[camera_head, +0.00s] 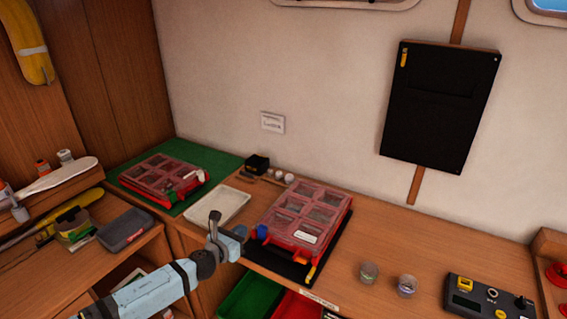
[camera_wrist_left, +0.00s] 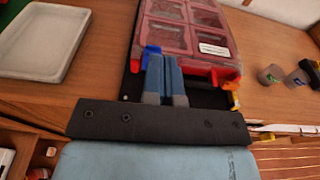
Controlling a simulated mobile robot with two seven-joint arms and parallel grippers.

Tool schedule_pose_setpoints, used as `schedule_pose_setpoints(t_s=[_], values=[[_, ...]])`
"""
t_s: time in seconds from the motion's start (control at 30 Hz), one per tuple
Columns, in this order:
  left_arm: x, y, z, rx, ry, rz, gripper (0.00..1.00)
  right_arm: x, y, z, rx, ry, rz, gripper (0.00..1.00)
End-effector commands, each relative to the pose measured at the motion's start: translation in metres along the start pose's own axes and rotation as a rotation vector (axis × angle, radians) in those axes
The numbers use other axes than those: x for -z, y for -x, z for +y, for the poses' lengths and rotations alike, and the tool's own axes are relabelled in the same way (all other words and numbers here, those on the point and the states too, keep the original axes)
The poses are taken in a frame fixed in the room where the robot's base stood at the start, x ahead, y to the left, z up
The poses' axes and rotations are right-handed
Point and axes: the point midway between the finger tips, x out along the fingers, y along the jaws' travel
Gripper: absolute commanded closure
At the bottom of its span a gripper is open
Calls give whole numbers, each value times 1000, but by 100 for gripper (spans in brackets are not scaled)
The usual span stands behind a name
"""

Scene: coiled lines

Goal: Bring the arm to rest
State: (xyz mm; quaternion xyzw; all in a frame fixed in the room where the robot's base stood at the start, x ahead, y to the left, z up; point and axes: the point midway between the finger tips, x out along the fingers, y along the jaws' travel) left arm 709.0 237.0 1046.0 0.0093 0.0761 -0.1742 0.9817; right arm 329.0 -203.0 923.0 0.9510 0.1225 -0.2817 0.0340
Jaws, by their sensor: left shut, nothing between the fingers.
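My left arm comes in from the lower left in the head view. Its gripper (camera_head: 241,232) is at the counter's front edge, by the near left corner of a red case with a clear, compartmented lid (camera_head: 303,217). In the left wrist view the blue-grey fingers (camera_wrist_left: 164,62) are shut together with nothing between them. They point towards the front of the red case (camera_wrist_left: 190,35), beside its blue latch (camera_wrist_left: 150,50). I cannot tell whether they touch it. My right gripper is not in view.
The red case rests on a black mat (camera_head: 340,235). A pale tray (camera_head: 217,206) lies to its left, and a second red case (camera_head: 165,178) on a green mat (camera_head: 125,181). Two small glass jars (camera_head: 369,272) and a control box (camera_head: 488,298) stand right. Open bins (camera_head: 252,296) sit below.

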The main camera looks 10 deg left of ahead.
Motion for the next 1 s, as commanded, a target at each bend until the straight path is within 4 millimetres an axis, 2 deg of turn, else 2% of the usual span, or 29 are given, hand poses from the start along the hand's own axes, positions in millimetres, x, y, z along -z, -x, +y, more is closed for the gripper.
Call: schedule_pose_setpoints(t_s=[0.07,0.17,0.27,0.4,0.53,0.7,0.8,0.9,1.0], values=[[9,5,-9,4,66,8,100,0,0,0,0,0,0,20],[30,22,-34,4,283,31,100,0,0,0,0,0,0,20],[59,50,-66,-12,638,66,100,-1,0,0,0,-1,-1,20],[97,101,-107,-79,1212,113,100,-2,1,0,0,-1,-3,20],[125,154,-134,-186,1732,130,100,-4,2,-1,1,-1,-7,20],[154,228,-154,-378,2373,85,100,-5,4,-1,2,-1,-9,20],[165,268,-159,-492,2679,20,100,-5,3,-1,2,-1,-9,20],[172,298,-161,-586,2900,-54,100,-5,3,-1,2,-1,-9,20],[176,317,-162,-644,3033,-112,100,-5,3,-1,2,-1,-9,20]])
